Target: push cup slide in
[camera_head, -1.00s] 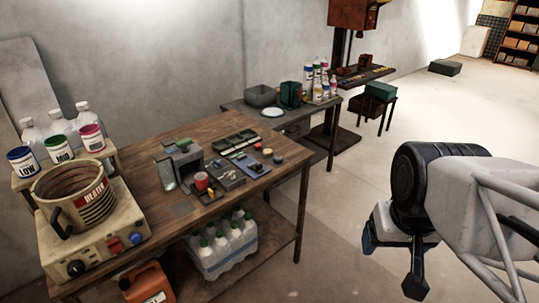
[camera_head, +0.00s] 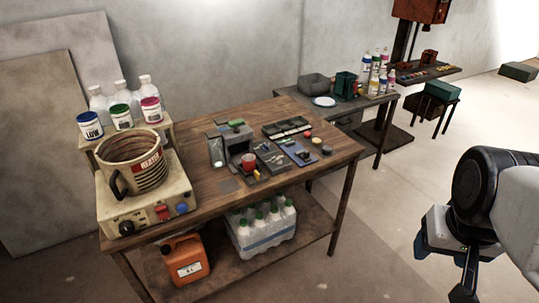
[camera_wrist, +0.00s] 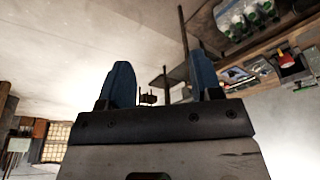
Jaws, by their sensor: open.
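A small red cup (camera_head: 249,161) stands at the front of a small grey machine (camera_head: 234,142) on the wooden workbench (camera_head: 205,186). I cannot tell whether the cup rests on a slide. In the wrist view, a red item (camera_wrist: 289,62) that looks like the cup shows at the upper right. My gripper (camera_head: 456,268) is off the bench, to the right and in front of it, well apart from the cup. In the wrist view its two blue fingers (camera_wrist: 162,85) are spread wide with nothing between them.
A heater pot (camera_head: 132,165) on a beige control box (camera_head: 150,205) is at the bench's left end. Small tools and a dark tray (camera_head: 287,127) lie right of the machine. Bottles (camera_head: 262,232) and an orange canister (camera_head: 186,258) are on the lower shelf.

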